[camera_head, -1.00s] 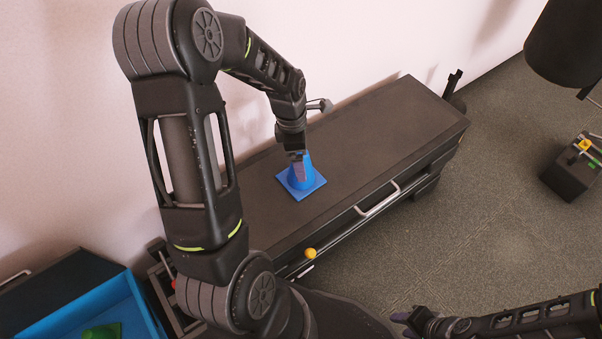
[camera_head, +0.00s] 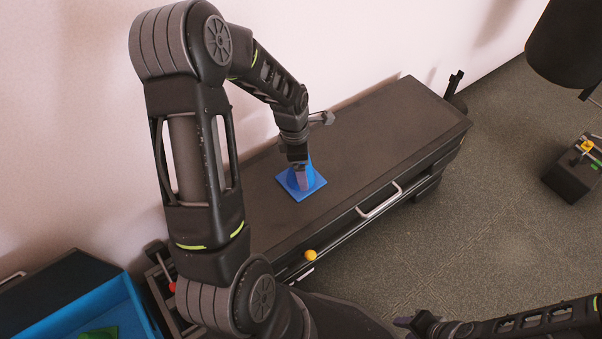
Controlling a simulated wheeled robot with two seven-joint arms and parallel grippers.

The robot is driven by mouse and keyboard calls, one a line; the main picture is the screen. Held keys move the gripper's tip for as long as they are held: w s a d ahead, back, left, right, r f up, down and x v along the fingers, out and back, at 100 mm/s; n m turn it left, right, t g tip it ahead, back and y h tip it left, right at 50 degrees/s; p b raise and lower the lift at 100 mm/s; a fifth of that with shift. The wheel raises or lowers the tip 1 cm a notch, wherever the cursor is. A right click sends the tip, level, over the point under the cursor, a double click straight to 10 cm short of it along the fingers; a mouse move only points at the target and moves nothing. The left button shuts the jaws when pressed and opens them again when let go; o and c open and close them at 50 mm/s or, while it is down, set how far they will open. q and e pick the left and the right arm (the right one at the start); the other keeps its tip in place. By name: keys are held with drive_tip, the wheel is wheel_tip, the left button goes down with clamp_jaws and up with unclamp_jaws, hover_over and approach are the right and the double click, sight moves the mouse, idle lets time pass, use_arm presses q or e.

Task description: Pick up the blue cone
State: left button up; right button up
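The blue cone (camera_head: 310,183) stands upright on its square base on top of the dark cabinet (camera_head: 380,130). My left gripper (camera_head: 301,176) is over the cone from above, with a finger in front of its upper part. The gripper and arm hide the cone's tip and much of its body. I cannot tell whether the fingers are closed on it. My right gripper (camera_head: 408,324) is low at the bottom right, away from the cabinet top, small and partly cut off, and its fingers are hard to make out.
A blue open drawer or bin (camera_head: 125,300) with a green item (camera_head: 100,333) is at the bottom left. A yellow ball (camera_head: 310,255) shows at the cabinet's front edge near a handle. A black box (camera_head: 572,180) with small items stands on the floor at right. The cabinet's right half is clear.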

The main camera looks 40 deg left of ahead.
use_arm(q)
drive_tip(key=c, duration=1.5)
drive_tip(key=shift+r, duration=0.15)
wheel_tip(320, 180, up, 10)
drive_tip(key=p, duration=0.3)
